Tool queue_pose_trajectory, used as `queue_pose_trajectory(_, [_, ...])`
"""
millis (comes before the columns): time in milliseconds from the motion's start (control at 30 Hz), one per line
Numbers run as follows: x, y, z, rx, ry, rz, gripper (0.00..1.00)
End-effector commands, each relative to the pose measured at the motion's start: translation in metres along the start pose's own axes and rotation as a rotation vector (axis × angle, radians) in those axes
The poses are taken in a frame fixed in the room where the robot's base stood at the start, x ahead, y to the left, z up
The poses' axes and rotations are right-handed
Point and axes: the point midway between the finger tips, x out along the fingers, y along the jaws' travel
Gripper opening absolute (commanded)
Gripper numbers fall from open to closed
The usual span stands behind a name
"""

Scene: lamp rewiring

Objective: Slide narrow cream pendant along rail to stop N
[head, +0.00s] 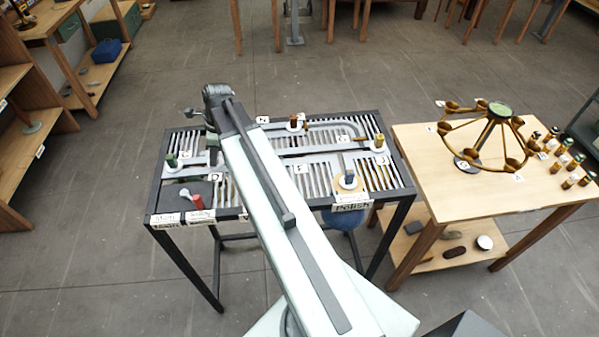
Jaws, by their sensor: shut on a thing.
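My gripper (212,152) is at the far left part of the slatted bench, at the end of my long arm. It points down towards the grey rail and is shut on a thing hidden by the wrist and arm. I cannot make out the narrow cream pendant for certain. The grey rail (312,150) runs across the bench, with a curved branch at the back. A small label N (262,119) marks a stop at the back, just right of my arm.
A tan disc (348,181) is near the bench's front right, and a red post (198,202) at its front left. A wooden table (455,199) with a brass chandelier (485,140) and several small bottles stands to the right. A wooden shelf unit is at the far left.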

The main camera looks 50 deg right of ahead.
Motion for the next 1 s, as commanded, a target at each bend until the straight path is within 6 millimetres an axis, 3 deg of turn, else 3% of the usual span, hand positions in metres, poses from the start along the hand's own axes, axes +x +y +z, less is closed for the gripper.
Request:
queue_pose_trajectory(267, [0.002, -0.002, 0.002, -0.001, -0.002, -0.001, 0.00])
queue_pose_trajectory(1000, [0.001, -0.086, 0.000, 0.000, 0.002, -0.004, 0.00])
